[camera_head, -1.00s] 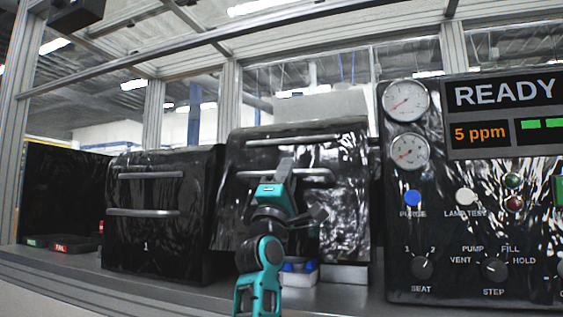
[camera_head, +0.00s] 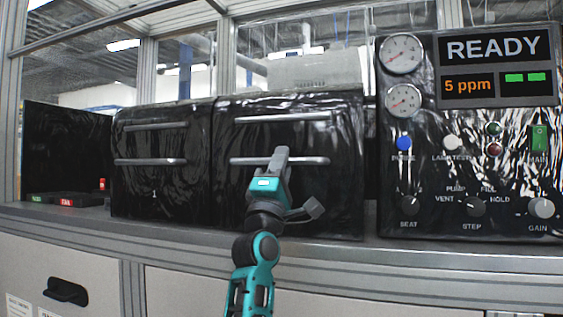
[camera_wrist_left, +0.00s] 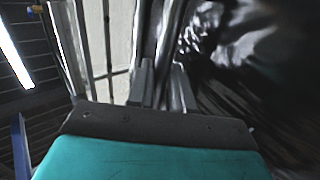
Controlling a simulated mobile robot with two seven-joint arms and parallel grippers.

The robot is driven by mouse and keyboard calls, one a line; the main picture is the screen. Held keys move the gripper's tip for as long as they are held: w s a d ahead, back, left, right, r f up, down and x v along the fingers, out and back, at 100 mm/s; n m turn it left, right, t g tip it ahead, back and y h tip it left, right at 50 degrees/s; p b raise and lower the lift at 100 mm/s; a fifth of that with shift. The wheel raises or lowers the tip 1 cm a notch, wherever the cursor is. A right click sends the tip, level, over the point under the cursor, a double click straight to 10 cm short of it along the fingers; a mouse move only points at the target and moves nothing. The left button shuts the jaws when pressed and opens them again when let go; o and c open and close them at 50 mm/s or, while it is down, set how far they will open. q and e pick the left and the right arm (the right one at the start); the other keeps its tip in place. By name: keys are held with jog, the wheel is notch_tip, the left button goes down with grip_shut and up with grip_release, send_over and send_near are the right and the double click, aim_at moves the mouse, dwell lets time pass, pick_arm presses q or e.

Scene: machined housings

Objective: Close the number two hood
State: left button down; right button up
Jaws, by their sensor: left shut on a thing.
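The number two hood (camera_head: 338,195) is the glossy black hood in the middle of the head view, right of the hood marked 1 (camera_head: 150,203). Its front hangs down near the bench and hides what is inside. I cannot tell whether its lower edge is fully seated. My left gripper (camera_head: 280,156) is shut on the hood's lower bar handle (camera_head: 310,160). In the left wrist view the fingers (camera_wrist_left: 164,85) point at the bar, beside the dark shiny hood surface (camera_wrist_left: 245,65). My right gripper is not in view.
A control panel (camera_head: 470,140) with gauges, knobs and a READY display stands close on the right. Red and green labelled trays (camera_head: 72,200) lie at the far left. The bench's front edge (camera_head: 430,250) runs below, with drawers under it.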

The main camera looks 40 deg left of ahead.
pick_arm(q)
jog(key=shift+w+f+h, duration=0.1)
jog(key=shift+f+h, duration=0.15)
jog(key=shift+h, duration=0.05)
jog(key=c, duration=1.2)
grip_release()
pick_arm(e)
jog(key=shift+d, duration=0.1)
pick_arm(q)
jog(key=shift+f, duration=0.1)
jog(key=v, duration=1.2)
jog(key=shift+s+d+f, duration=0.1)
jog(key=shift+s+f, duration=0.1)
jog(key=shift+s, duration=0.1)
